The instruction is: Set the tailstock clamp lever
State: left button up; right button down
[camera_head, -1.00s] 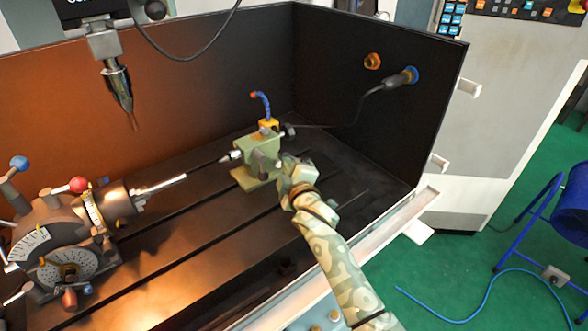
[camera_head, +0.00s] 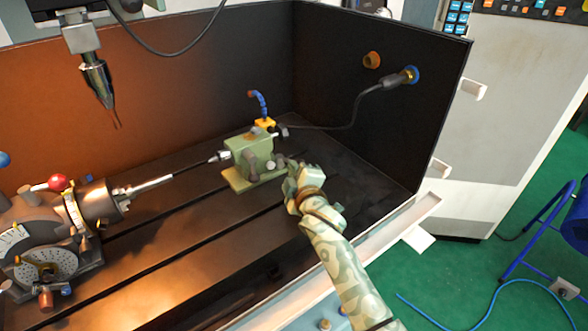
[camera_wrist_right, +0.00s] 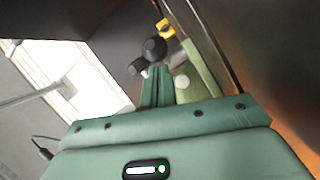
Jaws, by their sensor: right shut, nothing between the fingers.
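The green tailstock (camera_head: 242,160) stands on the slotted machine table, with its pointed centre toward the left. Small grey handles (camera_head: 281,160) show on its right side; I cannot tell for sure which is the clamp lever. My right gripper (camera_head: 291,170) is just right of the tailstock, shut and empty. In the right wrist view its green fingers (camera_wrist_right: 157,88) are together, with a black ball knob (camera_wrist_right: 154,48) and a smaller dark knob (camera_wrist_right: 138,67) close beyond the tips. Whether they touch is unclear. The left gripper is not in view.
A dividing head (camera_head: 45,235) with a red-knobbed lever stands at the left. A spindle with a tool (camera_head: 95,80) hangs above. A yellow block with a blue hose (camera_head: 264,124) sits behind the tailstock. A dark enclosure wall (camera_head: 385,130) closes the right side.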

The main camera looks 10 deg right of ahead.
jog(key=shift+d+r+n+y+p, duration=0.2)
jog(key=shift+n+y+p, duration=0.1)
jog(key=shift+p, duration=0.1)
jog(key=shift+f, duration=0.1)
